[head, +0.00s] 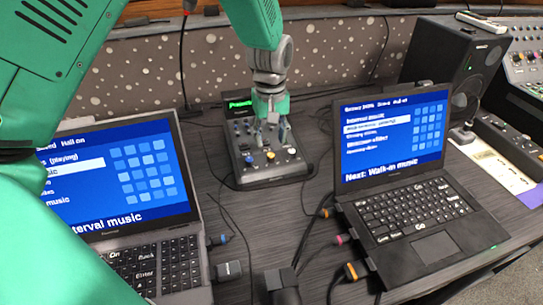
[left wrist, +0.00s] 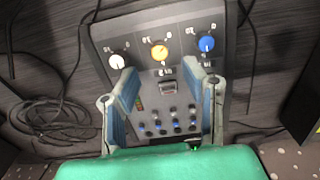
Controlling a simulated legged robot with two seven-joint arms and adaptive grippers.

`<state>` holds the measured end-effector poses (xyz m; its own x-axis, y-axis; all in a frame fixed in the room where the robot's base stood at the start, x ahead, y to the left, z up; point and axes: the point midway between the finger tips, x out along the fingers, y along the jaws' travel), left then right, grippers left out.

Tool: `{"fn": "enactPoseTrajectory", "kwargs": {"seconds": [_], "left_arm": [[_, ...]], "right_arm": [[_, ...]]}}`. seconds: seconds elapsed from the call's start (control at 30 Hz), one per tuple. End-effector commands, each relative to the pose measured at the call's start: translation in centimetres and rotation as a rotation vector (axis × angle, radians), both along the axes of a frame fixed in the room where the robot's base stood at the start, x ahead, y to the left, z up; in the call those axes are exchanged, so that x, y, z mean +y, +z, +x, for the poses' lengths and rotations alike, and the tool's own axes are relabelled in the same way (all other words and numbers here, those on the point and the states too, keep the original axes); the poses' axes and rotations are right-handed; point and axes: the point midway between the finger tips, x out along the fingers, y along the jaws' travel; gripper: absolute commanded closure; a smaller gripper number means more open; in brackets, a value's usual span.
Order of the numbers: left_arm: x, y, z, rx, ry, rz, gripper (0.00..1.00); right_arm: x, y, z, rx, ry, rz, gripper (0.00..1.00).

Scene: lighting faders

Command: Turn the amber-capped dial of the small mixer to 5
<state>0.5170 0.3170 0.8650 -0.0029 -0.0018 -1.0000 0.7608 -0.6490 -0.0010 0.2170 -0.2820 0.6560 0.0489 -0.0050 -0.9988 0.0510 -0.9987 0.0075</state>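The small mixer (head: 268,172) stands on the dark desk between two laptops. Its amber-capped dial (left wrist: 159,51) is in the left wrist view, between a white-capped dial (left wrist: 117,61) and a blue-capped dial (left wrist: 206,43). The amber dial also shows small in the head view (head: 270,156). I cannot read its setting at this size. My left gripper (head: 270,135) is above the mixer, pointing down. In the left wrist view its two fingers (left wrist: 160,78) are wide apart with nothing between them, and the amber dial shows beyond the gap. My right gripper is not in view.
An open laptop (head: 155,235) stands at the left and another (head: 425,215) at the right, close beside the mixer. A black speaker (head: 455,65) stands behind the right laptop. Cables run over the desk around the mixer. A larger console (head: 525,70) is at the far right.

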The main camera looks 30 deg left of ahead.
Motion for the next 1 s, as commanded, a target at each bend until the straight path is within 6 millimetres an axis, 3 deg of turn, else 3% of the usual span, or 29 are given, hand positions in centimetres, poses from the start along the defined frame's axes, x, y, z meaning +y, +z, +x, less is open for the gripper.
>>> {"fn": "enactPoseTrajectory", "kwargs": {"seconds": [0.1, 0.3, 0.7, 0.83, 1.0], "left_arm": [[-0.1, -2.6, -0.1, 0.002, 0.0, 0.001, 0.61], [-0.2, -4.9, 0.0, -0.001, 0.0, 0.002, 0.61], [-0.1, -5.6, 0.0, -0.002, 0.0, 0.001, 0.61], [-0.1, -5.6, 0.0, -0.002, 0.0, 0.001, 1.0], [0.0, -5.6, 0.0, -0.003, 0.0, 0.002, 1.0]], "right_arm": [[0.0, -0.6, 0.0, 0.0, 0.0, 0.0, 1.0], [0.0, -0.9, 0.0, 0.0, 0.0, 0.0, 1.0], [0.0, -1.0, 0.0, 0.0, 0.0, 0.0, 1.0], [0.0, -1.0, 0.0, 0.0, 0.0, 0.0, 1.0], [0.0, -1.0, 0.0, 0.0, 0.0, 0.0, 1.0]]}}
